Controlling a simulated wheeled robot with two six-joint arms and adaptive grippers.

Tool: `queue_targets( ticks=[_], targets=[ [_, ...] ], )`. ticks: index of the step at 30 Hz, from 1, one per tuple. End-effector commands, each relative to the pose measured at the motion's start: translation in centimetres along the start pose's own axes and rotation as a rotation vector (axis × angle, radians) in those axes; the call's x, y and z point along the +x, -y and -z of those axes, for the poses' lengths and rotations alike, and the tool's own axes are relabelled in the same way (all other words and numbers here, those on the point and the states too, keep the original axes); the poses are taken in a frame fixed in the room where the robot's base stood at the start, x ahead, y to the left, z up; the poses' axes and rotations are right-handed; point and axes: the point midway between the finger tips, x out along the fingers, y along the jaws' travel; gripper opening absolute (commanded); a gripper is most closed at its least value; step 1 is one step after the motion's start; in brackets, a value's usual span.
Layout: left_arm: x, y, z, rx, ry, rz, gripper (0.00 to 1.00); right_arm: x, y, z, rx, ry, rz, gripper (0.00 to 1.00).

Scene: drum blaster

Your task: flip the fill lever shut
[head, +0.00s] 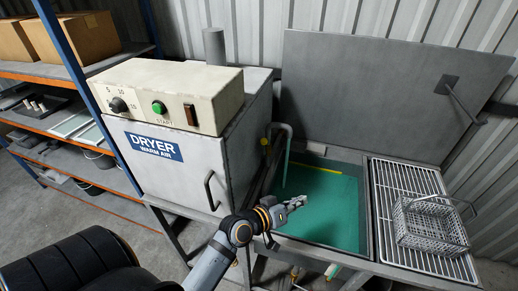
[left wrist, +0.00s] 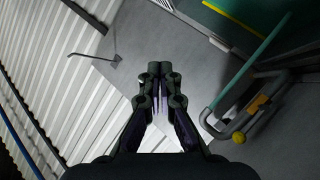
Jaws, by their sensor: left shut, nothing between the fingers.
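The fill tap is a bent grey pipe (head: 280,126) at the tank's back left corner, also low right in the left wrist view (left wrist: 211,127). A small yellow knob (left wrist: 240,138) and an orange-yellow piece (left wrist: 258,103) sit beside the pipe and look like the lever. In the head view the lever is too small to read. A teal strip (left wrist: 245,75), like a stream, runs from the pipe mouth toward the tank. My left gripper (head: 295,203) is shut and empty over the tank's front left part, apart from the tap; its fingers (left wrist: 160,75) show in the wrist view. My right gripper is not in view.
The tank (head: 345,205) holds green liquid, with a raised grey lid (head: 380,95) behind it. A wire basket (head: 430,225) stands on the rack (head: 385,180) at right. The dryer (head: 165,165) borders the tank at left. There is free room above the liquid.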

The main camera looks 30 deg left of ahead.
Motion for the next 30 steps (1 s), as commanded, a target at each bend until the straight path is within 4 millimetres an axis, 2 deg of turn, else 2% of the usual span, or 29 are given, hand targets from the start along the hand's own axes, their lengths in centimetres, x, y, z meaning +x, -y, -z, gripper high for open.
queue_targets(
  ticks=[2, 4, 6, 9, 13, 17, 21, 30],
  targets=[
    [1.1, -0.1, 3.6, -0.150, -0.190, -0.049, 0.00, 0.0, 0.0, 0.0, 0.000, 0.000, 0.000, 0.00],
    [1.4, 1.0, 6.9, -0.303, -0.371, -0.064, 0.00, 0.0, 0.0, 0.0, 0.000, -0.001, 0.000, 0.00],
    [1.2, 3.1, 9.4, -0.458, -0.541, -0.050, 0.00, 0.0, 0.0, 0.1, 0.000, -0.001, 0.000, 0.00],
    [0.4, 6.9, 11.2, -0.657, -0.742, 0.010, 0.00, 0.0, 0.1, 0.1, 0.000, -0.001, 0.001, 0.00],
    [-0.7, 11.3, 11.2, -0.846, -0.915, 0.111, 0.00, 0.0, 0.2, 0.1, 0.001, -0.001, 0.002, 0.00],
    [-1.4, 13.7, 10.5, -0.943, -0.997, 0.180, 0.00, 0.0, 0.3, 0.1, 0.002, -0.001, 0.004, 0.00],
    [-1.6, 14.3, 10.3, -0.968, -1.019, 0.201, 0.00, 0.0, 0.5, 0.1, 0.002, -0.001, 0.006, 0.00],
    [-1.6, 14.3, 10.3, -0.965, -1.017, 0.199, 0.00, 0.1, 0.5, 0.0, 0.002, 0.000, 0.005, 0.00]
  ],
)
